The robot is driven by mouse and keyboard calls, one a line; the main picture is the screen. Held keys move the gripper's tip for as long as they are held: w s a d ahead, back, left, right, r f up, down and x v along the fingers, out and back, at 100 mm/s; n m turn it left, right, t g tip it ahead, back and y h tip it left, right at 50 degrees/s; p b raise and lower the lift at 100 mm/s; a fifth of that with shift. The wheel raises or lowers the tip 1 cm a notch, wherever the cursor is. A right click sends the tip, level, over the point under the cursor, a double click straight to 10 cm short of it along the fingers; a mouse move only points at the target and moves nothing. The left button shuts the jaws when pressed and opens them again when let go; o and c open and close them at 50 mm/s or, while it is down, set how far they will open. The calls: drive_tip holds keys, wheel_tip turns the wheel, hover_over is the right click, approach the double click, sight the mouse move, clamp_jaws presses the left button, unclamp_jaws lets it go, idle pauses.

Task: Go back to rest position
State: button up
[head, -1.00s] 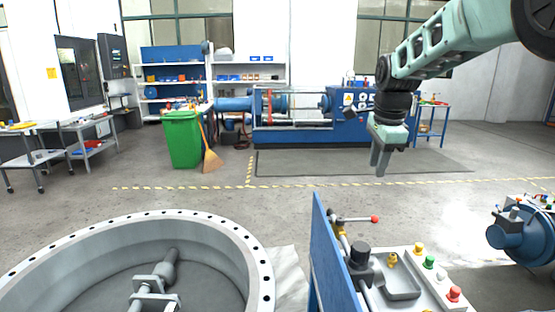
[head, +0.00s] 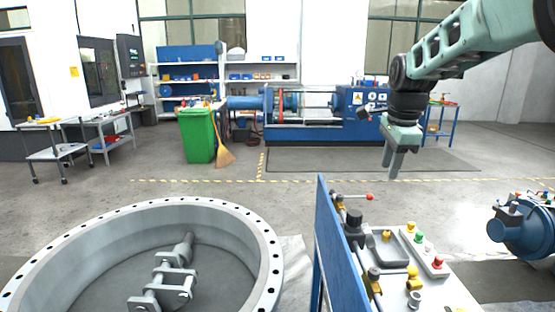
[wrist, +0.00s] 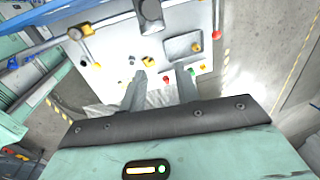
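My gripper (head: 394,160) hangs from my green arm at the upper right of the head view, fingers pointing down. It is above and beyond the control panel (head: 452,292), touching nothing. In the wrist view my gripper (wrist: 160,85) shows two grey fingers spread apart with nothing between them. The white panel also shows in the wrist view (wrist: 125,45), with a lever with a red knob (wrist: 217,34), a yellow-knobbed lever (wrist: 87,29) and small coloured buttons.
A large flanged ring valve (head: 268,262) stands at the lower left. A blue plate (head: 328,245) edges the panel. A blue pipe unit (head: 525,230) is at the right. A green bin (head: 197,135) and broom (head: 224,155) stand behind. The middle floor is clear.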

drive_tip(key=s+a+f+n+g+y, duration=0.1)
drive_tip(key=s+a+f+n, duration=0.2)
drive_tip(key=s+a+n, duration=0.55)
drive_tip(key=s+a+f+n+g+y, duration=0.1)
drive_tip(key=s+a+f+n, duration=0.4)
drive_tip(key=s, duration=0.7)
drive_tip(key=s+d+f+n+h, duration=0.1)
drive_tip(key=s+f+n, duration=0.2)
drive_tip(key=s+n, duration=0.9)
drive_tip(key=s, duration=0.6)
drive_tip(key=shift+s+f, duration=0.15)
